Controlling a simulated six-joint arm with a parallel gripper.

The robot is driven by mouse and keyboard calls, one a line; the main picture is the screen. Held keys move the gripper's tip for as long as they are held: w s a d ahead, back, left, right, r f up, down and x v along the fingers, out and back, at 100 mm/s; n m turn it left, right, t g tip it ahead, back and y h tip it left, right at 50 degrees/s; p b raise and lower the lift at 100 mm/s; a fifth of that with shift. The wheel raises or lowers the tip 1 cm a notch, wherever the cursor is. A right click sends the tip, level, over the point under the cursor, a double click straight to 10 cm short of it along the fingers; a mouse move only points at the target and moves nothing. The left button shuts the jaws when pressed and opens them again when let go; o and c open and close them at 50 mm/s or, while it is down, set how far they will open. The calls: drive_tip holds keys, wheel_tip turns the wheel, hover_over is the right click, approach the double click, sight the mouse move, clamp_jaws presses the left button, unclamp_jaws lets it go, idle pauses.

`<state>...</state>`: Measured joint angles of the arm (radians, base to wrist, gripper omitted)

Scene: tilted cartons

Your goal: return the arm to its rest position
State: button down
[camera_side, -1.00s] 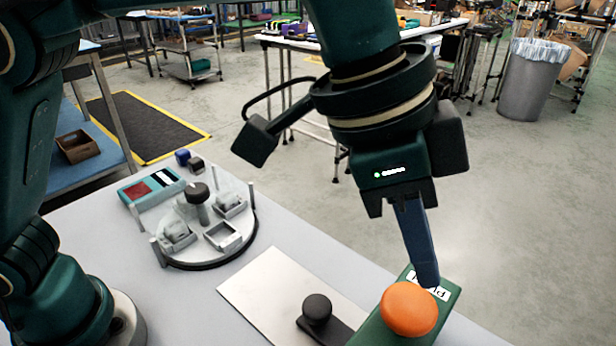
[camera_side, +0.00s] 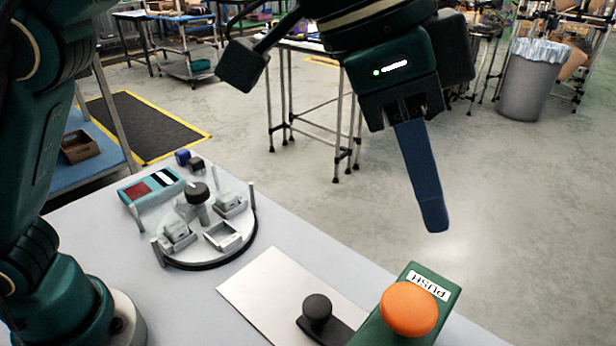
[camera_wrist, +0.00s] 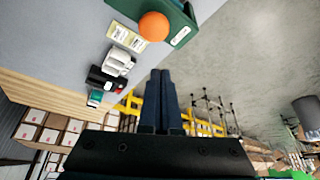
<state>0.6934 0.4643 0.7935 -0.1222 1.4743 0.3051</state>
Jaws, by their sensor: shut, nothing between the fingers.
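My gripper (camera_side: 432,222) is shut and empty, with its blue fingers pointing down. It hangs in the air above and slightly right of the green box marked PUSH (camera_side: 440,285), apart from it. The box bears a large orange button (camera_side: 409,309). In the wrist view my shut fingers (camera_wrist: 161,75) reach up from the bottom, and the orange button (camera_wrist: 154,26) shows beyond their tips.
A round grey fixture with a black knob (camera_side: 197,192) stands on the table (camera_side: 100,225). A metal plate (camera_side: 262,285) and a black knob on a base (camera_side: 317,309) lie left of the box. Open floor lies beyond the table.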

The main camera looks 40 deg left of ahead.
drive_tip(key=s+a+r+n+t+y, duration=0.1)
drive_tip(key=a+n+t, duration=0.15)
drive_tip(key=a, duration=0.65)
drive_tip(key=s+a+r+n+t+y, duration=0.15)
drive_tip(key=a+n, duration=0.25)
drive_tip(key=a, duration=0.5)
drive_tip(key=s+a+f+n, duration=0.2)
drive_tip(key=s+a+f, duration=0.1)
drive_tip(key=f, duration=0.3)
drive_tip(key=s+a+f+n+g+y, duration=0.1)
drive_tip(key=s+a+f+n, duration=0.2)
drive_tip(key=f, duration=0.3)
drive_tip(key=shift+s+a+f, duration=0.35)
drive_tip(key=shift+s+a, duration=0.1)
drive_tip(key=shift+a, duration=0.3)
